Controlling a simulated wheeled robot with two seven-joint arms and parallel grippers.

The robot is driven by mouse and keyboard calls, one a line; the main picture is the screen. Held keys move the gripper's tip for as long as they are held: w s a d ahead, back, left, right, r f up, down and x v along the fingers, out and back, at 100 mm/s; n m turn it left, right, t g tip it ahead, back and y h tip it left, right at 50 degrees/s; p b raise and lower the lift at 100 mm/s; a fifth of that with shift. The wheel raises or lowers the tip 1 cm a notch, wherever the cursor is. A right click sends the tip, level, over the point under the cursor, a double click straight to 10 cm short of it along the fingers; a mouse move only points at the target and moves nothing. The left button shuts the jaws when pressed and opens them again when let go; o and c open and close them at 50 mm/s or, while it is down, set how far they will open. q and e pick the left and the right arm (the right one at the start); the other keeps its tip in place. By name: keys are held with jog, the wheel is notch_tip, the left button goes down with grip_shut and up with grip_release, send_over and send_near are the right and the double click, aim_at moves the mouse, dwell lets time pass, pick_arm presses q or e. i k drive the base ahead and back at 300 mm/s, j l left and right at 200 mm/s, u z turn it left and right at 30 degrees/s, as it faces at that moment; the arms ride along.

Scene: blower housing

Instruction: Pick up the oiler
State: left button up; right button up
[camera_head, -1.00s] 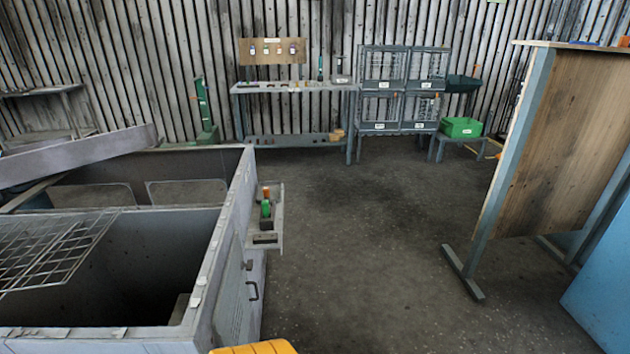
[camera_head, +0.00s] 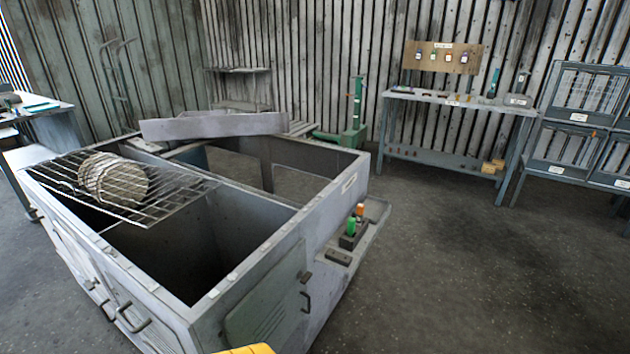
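I cannot pick out the oiler with certainty. A small green item (camera_head: 351,226) and an orange-topped item (camera_head: 360,211) stand upright in a dark holder on the side shelf (camera_head: 372,219) of the large grey blower housing (camera_head: 345,190). Several small items, including a dark upright one (camera_head: 493,84), stand on the grey workbench (camera_head: 440,97) at the back wall; they are too small to identify.
The open housing fills the left and centre, with a wire grate (camera_head: 165,205) and a round mesh piece (camera_head: 113,180) on top. A green stand (camera_head: 355,130) is behind it. Wire-front racks (camera_head: 567,145) are at right. The floor (camera_head: 470,265) at right is clear.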

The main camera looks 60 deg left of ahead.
aim_at(360, 207)
jog(key=i+j+u, duration=0.2)
jog(key=i+u, duration=0.15)
jog(key=i, duration=0.15)
jog(key=i+j+u, duration=0.1)
jog(key=i+u, duration=0.25)
jog(key=i, duration=0.2)
jog(key=i+l+u, duration=0.1)
jog(key=i+u, duration=0.2)
jog(key=i, duration=0.25)
jog(key=i+u, duration=0.4)
jog(key=i+l+u, duration=0.15)
jog(key=u, duration=0.3)
jog(key=i+l+u, duration=0.4)
jog(key=i+u, duration=0.15)
jog(key=u, duration=0.35)
jog(key=i+l+u, duration=0.1)
jog(key=u, duration=0.35)
jog(key=l+u, duration=0.2)
jog(key=u, duration=0.3)
jog(key=i+l+u, duration=0.15)
jog(key=u, duration=0.3)
